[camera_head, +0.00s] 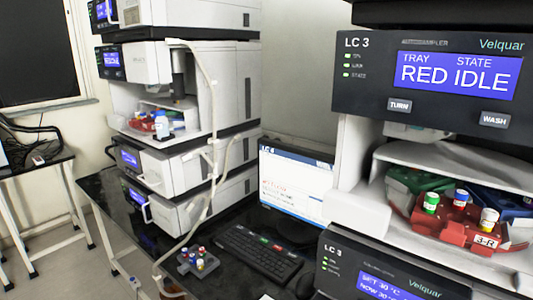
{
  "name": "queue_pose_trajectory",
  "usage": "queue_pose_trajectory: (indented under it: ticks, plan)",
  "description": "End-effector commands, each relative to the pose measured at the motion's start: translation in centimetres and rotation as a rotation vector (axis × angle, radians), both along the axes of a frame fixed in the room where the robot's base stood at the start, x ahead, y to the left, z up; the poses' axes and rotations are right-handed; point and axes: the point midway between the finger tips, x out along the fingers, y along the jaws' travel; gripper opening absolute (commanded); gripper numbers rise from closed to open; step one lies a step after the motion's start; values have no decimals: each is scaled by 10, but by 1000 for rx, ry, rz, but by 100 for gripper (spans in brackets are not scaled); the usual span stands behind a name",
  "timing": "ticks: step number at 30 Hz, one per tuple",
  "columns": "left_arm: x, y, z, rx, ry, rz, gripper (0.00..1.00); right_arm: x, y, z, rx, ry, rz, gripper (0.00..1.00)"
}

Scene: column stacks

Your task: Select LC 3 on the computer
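The computer monitor (296,190) stands on the black bench between two instrument stacks. Its screen is lit, with a dark blue header and a white page with small red and grey text. The header label starts with "LC", but its number is too small to read surely. A black keyboard (258,254) with a few coloured keys lies in front of it. The right stack's autosampler panel (430,85) is labelled LC 3 and reads TRAY RED, STATE IDLE, with TURN and WASH buttons. Neither of my grippers is in view.
A red tray (450,226) marked 3-R with capped vials sits in the open LC 3 bay. A small vial rack (198,262) stands left of the keyboard. Pale tubing (212,130) hangs down the left stack (180,170). Another table (35,165) is at far left.

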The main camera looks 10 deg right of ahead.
Motion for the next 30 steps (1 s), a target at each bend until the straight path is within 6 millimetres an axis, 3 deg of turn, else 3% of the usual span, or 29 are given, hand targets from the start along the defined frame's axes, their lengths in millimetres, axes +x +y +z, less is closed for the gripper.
queue_pose_trajectory:
  ticks: [11, 18, 30]
  plan:
    - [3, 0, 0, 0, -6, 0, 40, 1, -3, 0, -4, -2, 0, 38]
    - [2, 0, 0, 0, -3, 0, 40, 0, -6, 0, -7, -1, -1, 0]
    - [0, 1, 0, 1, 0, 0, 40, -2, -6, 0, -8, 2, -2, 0]
